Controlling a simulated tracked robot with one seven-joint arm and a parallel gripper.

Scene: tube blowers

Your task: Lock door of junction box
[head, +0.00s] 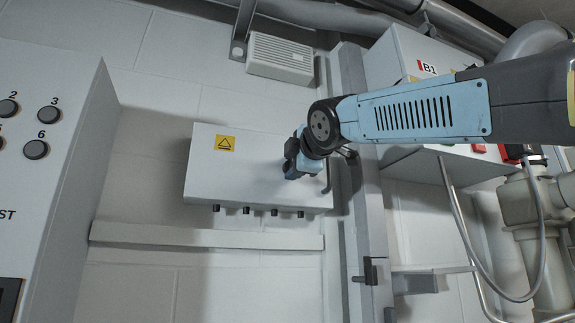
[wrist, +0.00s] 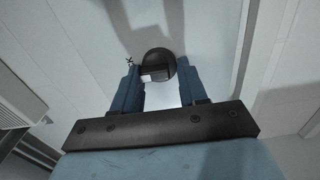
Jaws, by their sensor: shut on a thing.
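The junction box (head: 245,180) is a white box with a yellow warning label, mounted on the wall in the middle of the head view. Its door looks closed. My gripper (head: 290,170) is at the right part of the box's front, and my wrist hides what lies behind it there. In the wrist view, my gripper (wrist: 158,76) has its two blue fingers on either side of a round black lock knob (wrist: 156,58) with a pale piece at its near side. The fingers are shut on the knob, which is partly hidden between them.
Several cable glands (head: 246,211) stick out below the box, above a wall rail (head: 200,235). A grey panel (head: 50,170) with black buttons stands at left. A vertical post (head: 352,120), a box marked B1 (head: 405,55) and pipes (head: 525,215) are at right.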

